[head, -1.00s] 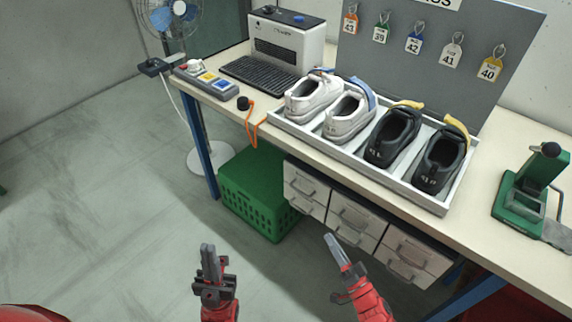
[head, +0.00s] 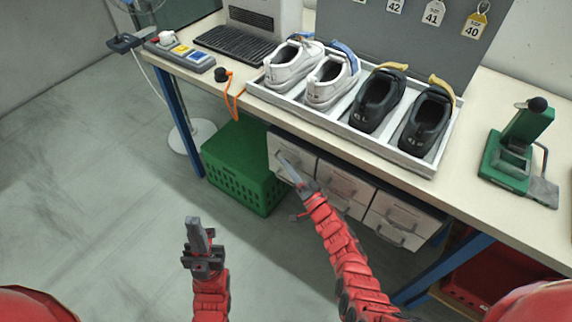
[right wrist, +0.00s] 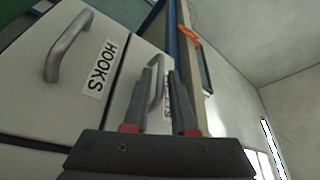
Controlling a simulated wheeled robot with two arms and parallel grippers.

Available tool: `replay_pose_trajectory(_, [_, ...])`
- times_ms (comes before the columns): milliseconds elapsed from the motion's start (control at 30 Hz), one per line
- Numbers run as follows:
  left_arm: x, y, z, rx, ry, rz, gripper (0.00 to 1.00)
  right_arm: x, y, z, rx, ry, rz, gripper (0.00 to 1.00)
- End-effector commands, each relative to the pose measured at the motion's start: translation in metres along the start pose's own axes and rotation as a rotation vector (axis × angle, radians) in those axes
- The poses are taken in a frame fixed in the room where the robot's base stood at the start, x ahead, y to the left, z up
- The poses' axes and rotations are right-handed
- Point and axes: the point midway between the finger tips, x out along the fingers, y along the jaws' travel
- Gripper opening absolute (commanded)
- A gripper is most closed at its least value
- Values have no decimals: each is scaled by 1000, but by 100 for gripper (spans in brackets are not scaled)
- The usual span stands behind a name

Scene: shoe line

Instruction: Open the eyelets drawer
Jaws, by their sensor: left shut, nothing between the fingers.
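The drawer unit (head: 336,187) hangs under the bench in two rows of grey drawers with bar handles. My right gripper (head: 287,165) is at the front of the upper-left drawer (head: 307,160). In the right wrist view, a drawer handle (right wrist: 156,82) shows between the spread fingers of my right gripper (right wrist: 164,88). That drawer's label (right wrist: 168,106) is mostly hidden by a finger; only its last letters show. The neighbouring drawer (right wrist: 60,90) reads HOOKS. The drawers in view look closed. My left gripper (head: 196,233) is shut and empty, low over the floor.
A green crate (head: 240,175) stands on the floor left of the drawers. The bench (head: 470,165) carries a shoe tray (head: 405,162) and a green press (head: 515,150). An orange cord (head: 236,100) hangs over its edge. The floor at left is clear.

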Motion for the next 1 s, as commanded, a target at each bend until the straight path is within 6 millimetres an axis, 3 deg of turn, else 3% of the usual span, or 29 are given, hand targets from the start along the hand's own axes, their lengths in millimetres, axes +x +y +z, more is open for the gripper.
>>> replay_pose_trajectory(200, [-6, 0, 1, 0, 0, 0, 0, 16, 1, 0, -2, 0, 1, 25])
replay_pose_trajectory(467, [-5, 0, 1, 0, 0, 0, 0, 18, 0, 0, -1, -1, 1, 25])
replay_pose_trajectory(600, [-5, 0, 1, 0, 0, 0, 0, 18, 0, 0, -1, -1, 1, 1])
replay_pose_trajectory(1000, [-5, 0, 1, 0, 0, 0, 0, 18, 0, 0, -1, 0, 1, 0])
